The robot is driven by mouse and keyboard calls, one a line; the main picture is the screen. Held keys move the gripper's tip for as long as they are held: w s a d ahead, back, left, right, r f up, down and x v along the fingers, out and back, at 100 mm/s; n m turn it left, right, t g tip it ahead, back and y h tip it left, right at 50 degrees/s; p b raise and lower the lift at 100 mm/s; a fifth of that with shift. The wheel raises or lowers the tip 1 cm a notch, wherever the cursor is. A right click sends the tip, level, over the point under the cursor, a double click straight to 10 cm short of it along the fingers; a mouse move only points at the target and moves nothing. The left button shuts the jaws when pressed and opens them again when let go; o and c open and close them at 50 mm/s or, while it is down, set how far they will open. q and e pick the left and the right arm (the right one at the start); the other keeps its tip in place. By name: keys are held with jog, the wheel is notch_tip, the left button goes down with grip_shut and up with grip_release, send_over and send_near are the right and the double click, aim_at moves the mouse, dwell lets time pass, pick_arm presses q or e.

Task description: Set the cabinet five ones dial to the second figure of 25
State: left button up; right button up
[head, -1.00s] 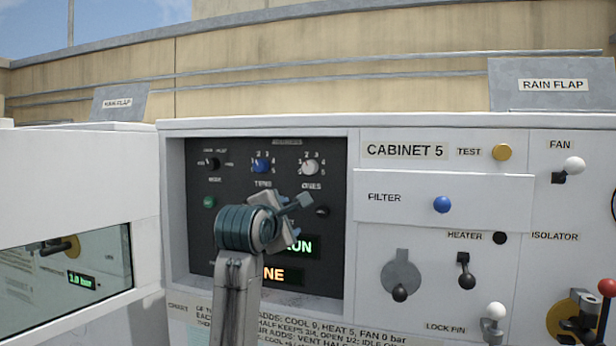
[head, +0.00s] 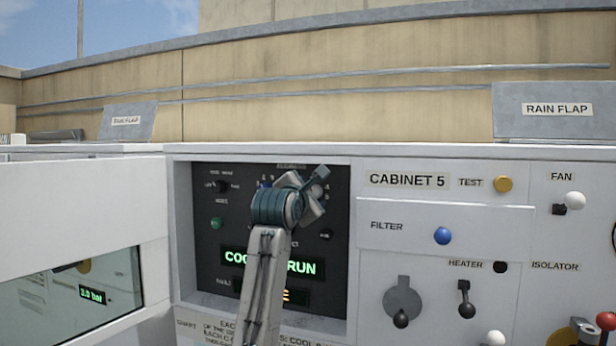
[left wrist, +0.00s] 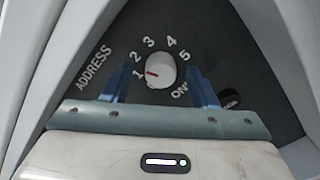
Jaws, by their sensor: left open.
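The ones dial (left wrist: 160,70) is a round white knob with a red mark, on the dark panel of cabinet five. In the left wrist view the red mark points left, close to the figure 1. Figures 1 to 5 show around it. My left gripper (left wrist: 159,76) is open, with one blue finger on each side of the dial; I cannot tell whether either touches it. In the head view my left gripper (head: 314,187) is in front of the dial and hides most of it. My right gripper is not in view.
The blue tens dial (head: 265,185) is just left of my gripper, partly hidden. A green button (head: 216,223) and a lit display (head: 300,268) are on the same recessed panel. The filter drawer (head: 400,238) is to the right. A white door (head: 75,210) stands at the left.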

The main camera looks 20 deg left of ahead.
pick_arm(q)
jog(key=shift+w+a+f, duration=0.1)
jog(key=shift+w, duration=0.35)
jog(key=c, duration=1)
jog(key=shift+m, duration=0.4)
jog(key=m+b, duration=0.3)
jog(key=m, duration=1)
jog(key=m+b, duration=0.3)
jog(key=m, duration=1)
jog(key=shift+s+r+b, duration=0.1)
jog(key=shift+r+b, duration=0.1)
jog(key=shift+b, duration=0.2)
